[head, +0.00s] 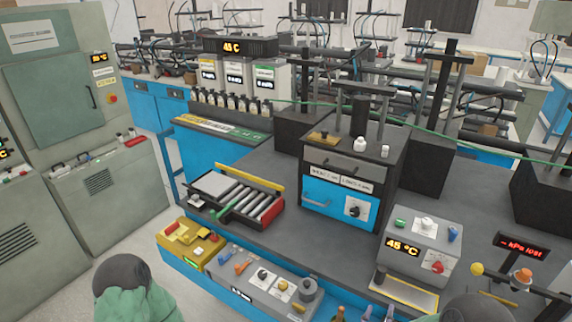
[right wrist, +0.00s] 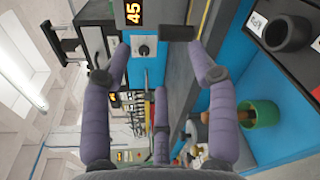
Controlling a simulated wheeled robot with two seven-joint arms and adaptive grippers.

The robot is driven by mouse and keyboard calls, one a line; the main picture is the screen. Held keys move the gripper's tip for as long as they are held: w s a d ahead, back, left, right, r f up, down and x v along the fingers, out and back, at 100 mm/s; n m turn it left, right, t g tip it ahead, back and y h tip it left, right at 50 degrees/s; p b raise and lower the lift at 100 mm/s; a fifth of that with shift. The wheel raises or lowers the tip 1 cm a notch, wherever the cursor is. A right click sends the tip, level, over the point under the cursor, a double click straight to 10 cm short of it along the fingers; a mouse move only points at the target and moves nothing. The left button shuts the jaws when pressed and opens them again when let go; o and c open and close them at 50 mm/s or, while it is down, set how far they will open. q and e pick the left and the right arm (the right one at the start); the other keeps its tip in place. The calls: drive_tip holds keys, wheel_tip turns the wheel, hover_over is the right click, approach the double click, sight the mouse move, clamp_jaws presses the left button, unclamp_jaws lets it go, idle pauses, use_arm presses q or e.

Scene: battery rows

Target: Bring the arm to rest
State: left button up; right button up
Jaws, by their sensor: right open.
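My right gripper (right wrist: 150,55) shows in the right wrist view with its purple jointed fingers spread wide. It is open, and nothing is between the fingers. The view is turned sideways, with the workbench and its blue front behind the fingers. In the head view neither gripper is seen; only rounded arm parts of mine show at the bottom edge. My left gripper is out of both views.
The dark workbench (head: 290,165) carries a roller tray (head: 237,197), a blue-fronted press (head: 345,190) and a grey 45 °C unit (head: 424,245). A yellow box (head: 190,243) and a grey control panel (head: 262,283) line its front. A green pot (right wrist: 262,114) shows in the wrist view.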

drive_tip(key=s+a+f+m+g+y, duration=0.1)
drive_tip(key=a+f+m+g+y, duration=0.25)
drive_tip(key=a+f+m, duration=0.35)
drive_tip(key=s+a+f+m+g+y, duration=0.1)
drive_tip(key=a+f+m+g+y, duration=0.3)
drive_tip(key=f, duration=0.5)
drive_tip(key=s+a+f+m+g+y, duration=0.2)
drive_tip(key=s+a+f+m+g, duration=0.1)
drive_tip(key=s+m, duration=0.2)
drive_tip(key=s+a+f+m+g+y, duration=0.2)
drive_tip(key=s+a+f+m+g, duration=0.1)
drive_tip(key=s, duration=0.5)
drive_tip(key=f+m, duration=0.1)
drive_tip(key=m, duration=0.1)
drive_tip(key=shift+s+m+g+y, duration=0.35)
drive_tip(key=shift+s+m, duration=0.05)
drive_tip(key=shift+f, duration=0.1)
